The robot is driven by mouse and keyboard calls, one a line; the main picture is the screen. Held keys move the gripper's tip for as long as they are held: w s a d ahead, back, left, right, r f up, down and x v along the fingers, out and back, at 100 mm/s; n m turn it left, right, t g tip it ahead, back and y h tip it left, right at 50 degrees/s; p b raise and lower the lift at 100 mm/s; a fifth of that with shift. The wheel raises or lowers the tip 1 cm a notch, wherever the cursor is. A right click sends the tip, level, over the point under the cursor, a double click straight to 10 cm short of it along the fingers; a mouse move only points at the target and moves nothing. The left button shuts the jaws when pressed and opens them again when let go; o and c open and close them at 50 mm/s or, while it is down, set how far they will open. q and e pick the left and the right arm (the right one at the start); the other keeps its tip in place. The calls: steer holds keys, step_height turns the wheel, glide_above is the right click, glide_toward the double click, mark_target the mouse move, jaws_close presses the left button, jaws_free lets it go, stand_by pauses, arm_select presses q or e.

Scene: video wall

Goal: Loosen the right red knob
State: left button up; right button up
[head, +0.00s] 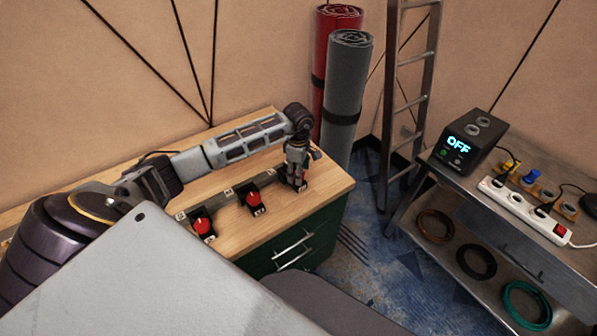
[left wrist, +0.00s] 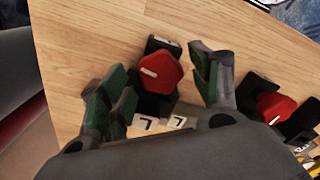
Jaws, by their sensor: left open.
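The right red knob sits at the right end of a row on the wooden worktop (head: 325,183). In the head view my left gripper (head: 297,178) points down over that spot and hides the knob. In the left wrist view the knob (left wrist: 160,70) has a white mark and a black base. My left gripper (left wrist: 158,80) is open there, one green-padded finger on each side of the knob, with visible gaps. I cannot tell how deep the fingertips reach. The middle red knob (head: 253,198) also shows in the left wrist view (left wrist: 275,107). The left red knob (head: 202,225) is farther along the row.
Rolled mats, one red (head: 322,60) and one grey (head: 345,95), stand behind the worktop's right end, beside a ladder (head: 415,90). A metal table (head: 455,190) at right holds a black box reading OFF (head: 468,140) and a white power strip (head: 524,208).

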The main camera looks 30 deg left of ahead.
arm_select(q)
steer(key=shift+f, duration=0.3)
steer(key=c, duration=0.9)
steer(key=shift+c, duration=0.7)
